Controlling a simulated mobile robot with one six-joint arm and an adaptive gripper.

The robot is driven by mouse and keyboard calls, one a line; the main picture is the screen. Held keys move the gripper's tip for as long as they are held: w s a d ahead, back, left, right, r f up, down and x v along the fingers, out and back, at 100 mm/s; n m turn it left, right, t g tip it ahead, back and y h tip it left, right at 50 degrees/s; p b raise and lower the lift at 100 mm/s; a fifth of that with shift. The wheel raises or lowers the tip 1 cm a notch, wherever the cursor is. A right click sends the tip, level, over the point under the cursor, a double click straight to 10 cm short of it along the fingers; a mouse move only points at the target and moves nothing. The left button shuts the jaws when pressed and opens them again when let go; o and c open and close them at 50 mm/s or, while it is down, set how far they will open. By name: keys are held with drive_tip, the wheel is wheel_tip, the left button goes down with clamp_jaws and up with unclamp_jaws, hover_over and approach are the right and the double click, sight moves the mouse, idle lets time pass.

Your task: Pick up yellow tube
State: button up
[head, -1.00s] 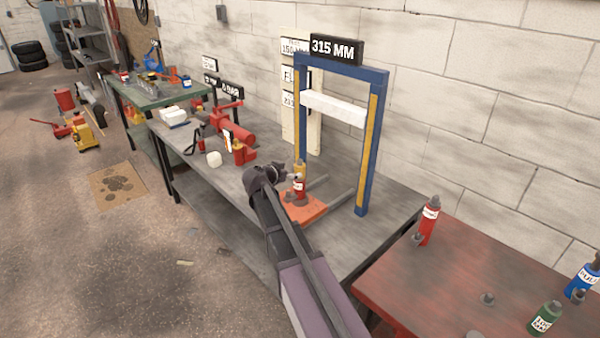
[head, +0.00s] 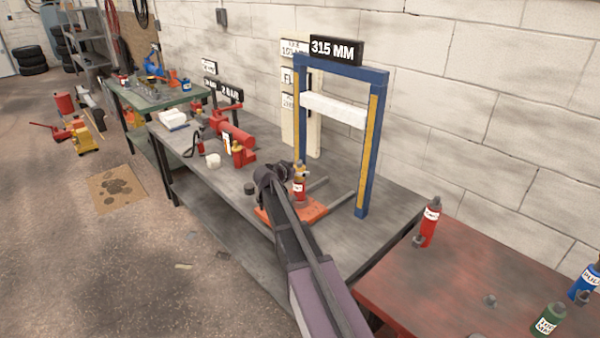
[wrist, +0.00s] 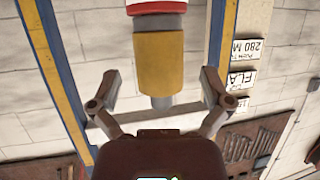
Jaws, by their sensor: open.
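The yellow tube (wrist: 160,60) is a short cylinder with a grey end. In the wrist view, which looks upside down, it meets a red and white cylinder (wrist: 156,8). In the head view a little yellow (head: 301,168) shows above the labelled red cylinder (head: 299,187), partly behind my gripper. These stand on the orange base (head: 308,210) at the blue frame. My gripper (wrist: 160,88) is open, with one finger to each side of the yellow tube in the wrist view. Contact with it cannot be seen.
The blue frame (head: 362,150) with a white crossbar (head: 335,110) rises close behind. A red press tool (head: 236,138) and a white block (head: 213,160) lie left on the grey bench (head: 222,185). A red table (head: 450,290) with several bottles is at right.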

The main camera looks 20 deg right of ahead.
drive_tip(key=shift+w+d+f, duration=0.3)
drive_tip(key=shift+w+d, duration=0.05)
drive_tip(key=shift+d, duration=0.1)
clamp_jaws()
idle(0.4)
